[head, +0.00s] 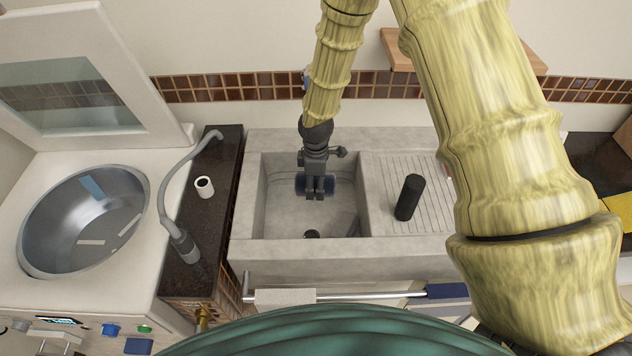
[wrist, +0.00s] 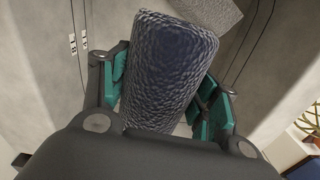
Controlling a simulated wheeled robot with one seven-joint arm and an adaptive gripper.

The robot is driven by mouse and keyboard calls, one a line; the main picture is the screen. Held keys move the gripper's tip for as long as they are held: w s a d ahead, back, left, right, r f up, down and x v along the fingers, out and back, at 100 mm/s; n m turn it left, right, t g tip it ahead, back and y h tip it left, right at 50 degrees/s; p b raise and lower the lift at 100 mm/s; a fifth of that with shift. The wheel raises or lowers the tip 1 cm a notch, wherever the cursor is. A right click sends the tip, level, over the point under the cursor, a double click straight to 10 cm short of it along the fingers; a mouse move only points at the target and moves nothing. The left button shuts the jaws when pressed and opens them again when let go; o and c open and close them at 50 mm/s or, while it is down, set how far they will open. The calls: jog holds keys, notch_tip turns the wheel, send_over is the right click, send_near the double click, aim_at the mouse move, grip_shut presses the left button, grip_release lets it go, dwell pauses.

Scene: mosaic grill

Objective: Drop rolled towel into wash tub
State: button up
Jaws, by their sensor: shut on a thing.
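My gripper (head: 317,188) is shut on a dark blue rolled towel (head: 301,184), seen over the stone sink basin (head: 277,222) in the head view. The fingers hide the towel's middle. In the wrist view the textured towel (wrist: 174,62) sits between the teal finger pads, tilted slightly. The gap between the towel and the basin floor cannot be judged. A round metal tub (head: 60,235) is set in a white appliance at the left, under a raised lid with a window (head: 70,95). Which vessel is the wash tub is not labelled.
A bent grey hose fitting (head: 165,190) and a small white roll (head: 204,187) are on the dark counter between tub and sink. A front rail (head: 375,295) carries cloths. A wooden shelf (head: 397,52) is on the wall.

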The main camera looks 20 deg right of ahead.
jog(key=o, duration=1.1)
jog(key=shift+r, duration=0.15)
jog(key=shift+r, duration=3.65)
